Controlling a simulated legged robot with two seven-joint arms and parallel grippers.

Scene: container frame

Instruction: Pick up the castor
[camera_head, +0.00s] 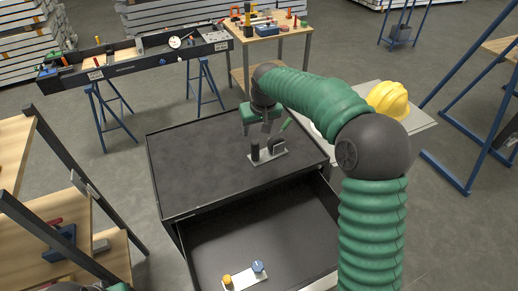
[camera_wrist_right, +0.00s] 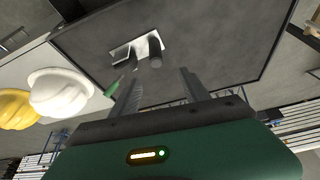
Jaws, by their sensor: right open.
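My right gripper (camera_head: 258,130) is open and empty above the black top of the drawer cabinet. Below its fingers is a small pale plate (camera_head: 262,159) with a dark upright cylinder (camera_head: 255,151) and a dark block (camera_head: 277,146) on it. I cannot tell which of these dark parts is the castor. In the right wrist view the open fingers (camera_wrist_right: 158,78) point towards the plate, and the dark cylinder (camera_wrist_right: 155,48) stands near the gap between them, apart from both. A green object (camera_head: 286,124) shows just right of the gripper. My left gripper's fingers are not in view.
The drawer (camera_head: 215,249) is pulled out and holds a white plate (camera_head: 244,281) with an orange and a blue piece. A yellow helmet (camera_head: 388,99) and a white helmet (camera_wrist_right: 62,92) lie to the right. The cabinet top (camera_head: 195,165) is clear on its left.

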